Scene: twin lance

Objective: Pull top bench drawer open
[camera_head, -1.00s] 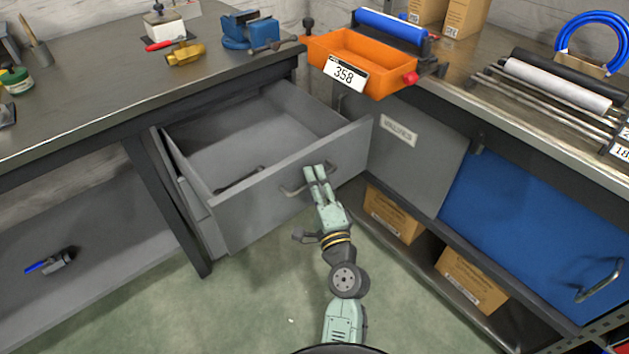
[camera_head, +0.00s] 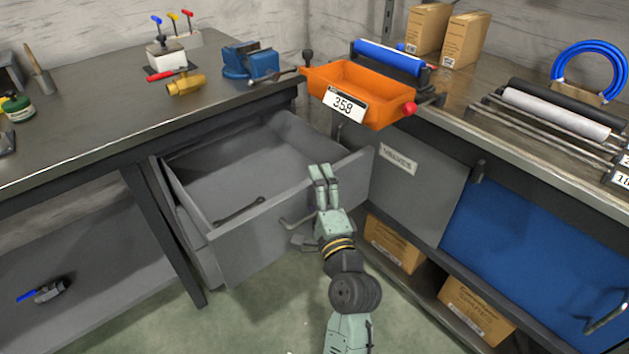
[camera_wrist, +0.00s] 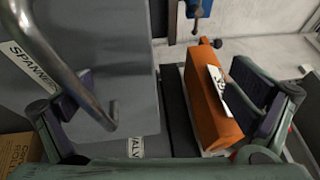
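The top bench drawer (camera_head: 262,235) is grey and pulled well out from under the left bench. Its inside shows, with a dark spanner (camera_head: 240,209) lying near the front. Its curved metal handle (camera_head: 296,222) is on the front panel; the wrist view shows the handle (camera_wrist: 66,62) large at the left, beside a "SPANNERS" label (camera_wrist: 32,62). My gripper (camera_head: 323,174) is at the drawer front, just right of the handle and higher than it. In the wrist view its fingers (camera_wrist: 172,98) are spread wide with nothing held; the handle lies near the left finger, contact unclear.
An orange bin (camera_head: 362,92) marked 358 overhangs the bench corner above my gripper. A grey "VALVES" panel (camera_head: 412,195) and a blue panel (camera_head: 530,235) stand to the right. Cardboard boxes (camera_head: 393,243) sit on the shelf below. Green floor is clear below the drawer.

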